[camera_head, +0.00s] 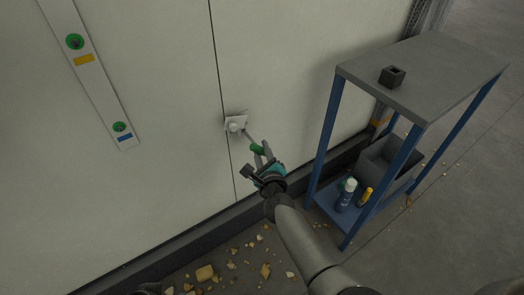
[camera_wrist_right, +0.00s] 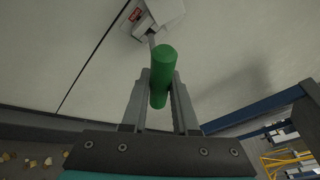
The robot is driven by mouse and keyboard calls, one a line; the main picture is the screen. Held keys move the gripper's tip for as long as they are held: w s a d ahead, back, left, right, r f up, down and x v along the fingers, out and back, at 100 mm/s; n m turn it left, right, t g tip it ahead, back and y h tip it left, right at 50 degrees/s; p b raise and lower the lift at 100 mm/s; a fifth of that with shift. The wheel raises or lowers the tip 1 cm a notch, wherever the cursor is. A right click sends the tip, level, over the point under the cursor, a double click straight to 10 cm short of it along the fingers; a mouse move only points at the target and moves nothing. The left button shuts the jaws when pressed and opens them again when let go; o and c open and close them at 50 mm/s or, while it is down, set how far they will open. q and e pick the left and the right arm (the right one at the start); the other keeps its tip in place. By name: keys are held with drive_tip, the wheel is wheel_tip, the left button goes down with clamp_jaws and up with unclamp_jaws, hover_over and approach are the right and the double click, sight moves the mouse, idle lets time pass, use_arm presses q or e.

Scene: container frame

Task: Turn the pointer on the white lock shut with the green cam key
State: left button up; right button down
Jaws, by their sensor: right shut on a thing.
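The white lock (camera_head: 234,123) is a small pale block on the pale wall, beside a vertical seam. It also shows at the top of the right wrist view (camera_wrist_right: 160,12), with a small red mark on it. My right gripper (camera_head: 263,158) is shut on the green handle of the cam key (camera_head: 257,148). The handle stands between the two fingers in the right wrist view (camera_wrist_right: 161,76). The key's thin shaft points at the lock and its tip meets or overlaps the lock's face. I cannot tell how far it is in. The pointer's position is too small to read. My left gripper is not in view.
A blue-legged bench (camera_head: 440,62) stands at the right with a small dark block (camera_head: 392,76) on top. Its lower shelf holds a grey bin (camera_head: 378,163), a spray can (camera_head: 346,194) and a yellow item. A white strip (camera_head: 98,82) with green knobs is on the wall. Rubble lies below.

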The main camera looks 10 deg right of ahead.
drive_tip(key=shift+w+a+b, duration=0.25)
drive_tip(key=shift+w, duration=0.35)
drive_tip(key=shift+w+a+b, duration=0.2)
drive_tip(key=shift+w, duration=0.35)
drive_tip(key=shift+w+a+r, duration=0.1)
drive_tip(key=shift+w+r, duration=0.05)
drive_tip(key=shift+w, duration=0.05)
idle(1.6)
